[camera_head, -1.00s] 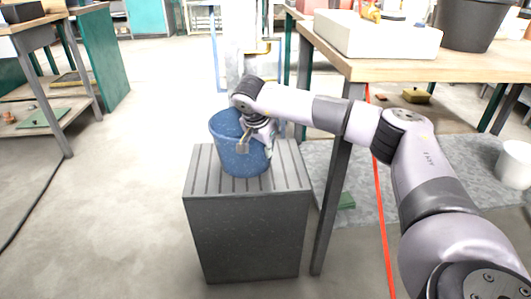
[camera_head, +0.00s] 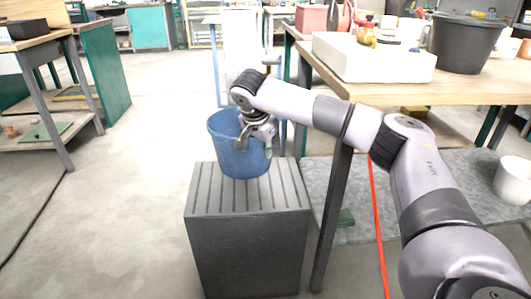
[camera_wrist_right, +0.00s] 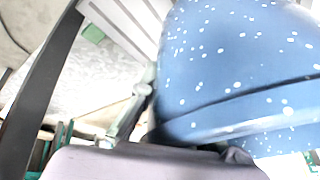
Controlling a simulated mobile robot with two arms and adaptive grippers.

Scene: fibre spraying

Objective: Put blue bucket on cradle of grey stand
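The blue speckled bucket (camera_head: 230,160) hangs upright from my right gripper (camera_head: 258,140), which is closed on the right side of its rim. The bucket appears to be just above the ribbed top of a grey block-shaped stand (camera_head: 245,250); the gap under it is hard to judge. In the right wrist view the bucket (camera_wrist_right: 235,70) fills the upper right, close to the gripper; the fingertips on the rim are mostly hidden there. I cannot make out a distinct cradle in these frames. My left gripper is not in view.
A wooden table (camera_head: 460,95) at right carries a white block (camera_head: 370,60) and a dark bucket (camera_head: 465,45). Its dark leg stands just right of the grey block. A white pot (camera_head: 513,180) is below it. A workbench (camera_head: 45,45) is at left, with clear floor between.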

